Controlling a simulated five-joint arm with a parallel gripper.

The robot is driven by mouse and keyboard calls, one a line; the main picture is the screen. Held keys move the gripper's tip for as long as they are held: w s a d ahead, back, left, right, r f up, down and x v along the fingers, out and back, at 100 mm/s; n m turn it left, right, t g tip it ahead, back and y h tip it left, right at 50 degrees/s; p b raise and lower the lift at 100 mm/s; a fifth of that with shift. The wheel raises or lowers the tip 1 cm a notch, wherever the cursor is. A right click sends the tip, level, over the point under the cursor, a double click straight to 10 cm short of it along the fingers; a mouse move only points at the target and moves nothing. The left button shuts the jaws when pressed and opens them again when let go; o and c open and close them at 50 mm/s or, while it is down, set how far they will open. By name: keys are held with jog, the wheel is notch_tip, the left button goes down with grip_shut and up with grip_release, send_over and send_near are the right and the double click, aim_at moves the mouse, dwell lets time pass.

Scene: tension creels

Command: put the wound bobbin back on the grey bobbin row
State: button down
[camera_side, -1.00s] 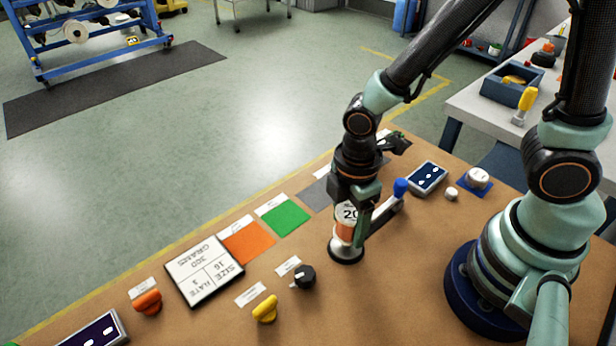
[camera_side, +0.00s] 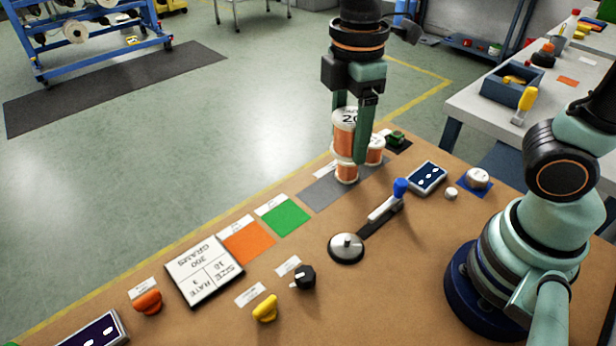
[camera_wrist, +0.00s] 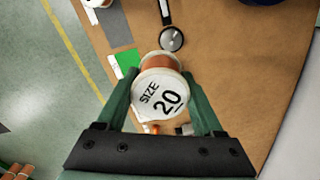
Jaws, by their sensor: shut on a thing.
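The wound bobbin (camera_side: 345,138) has copper-orange wire and a white top marked SIZE 20. My gripper (camera_side: 352,132) is shut on it, one finger on each side, and holds it upright in the air. The bobbin also fills the middle of the wrist view (camera_wrist: 160,97) between the fingers (camera_wrist: 161,88). The grey bobbin row (camera_side: 320,195) is a grey strip along the far bench edge. In the side view the held bobbin overlaps two other copper bobbins, a near one (camera_side: 346,173) and one to its right (camera_side: 376,150), at the row's far end.
The round winding spindle (camera_side: 346,248) stands empty, with a blue-handled lever (camera_side: 399,190) beside it. Green (camera_side: 285,216) and orange (camera_side: 248,243) patches lie left of the grey row. A white size board (camera_side: 205,270) and several knobs are at the front left. The grey strip's left part is bare.

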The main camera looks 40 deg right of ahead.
jog(key=w+d+f+m, duration=0.1)
jog(key=w+d+m, duration=0.3)
jog(key=w+d, duration=0.55)
send_over(327, 189)
notch_tip(327, 189, down, 16)
jog(key=shift+r, duration=0.25)
jog(key=shift+f, duration=2.35)
jog(key=shift+f, duration=0.1)
grip_release()
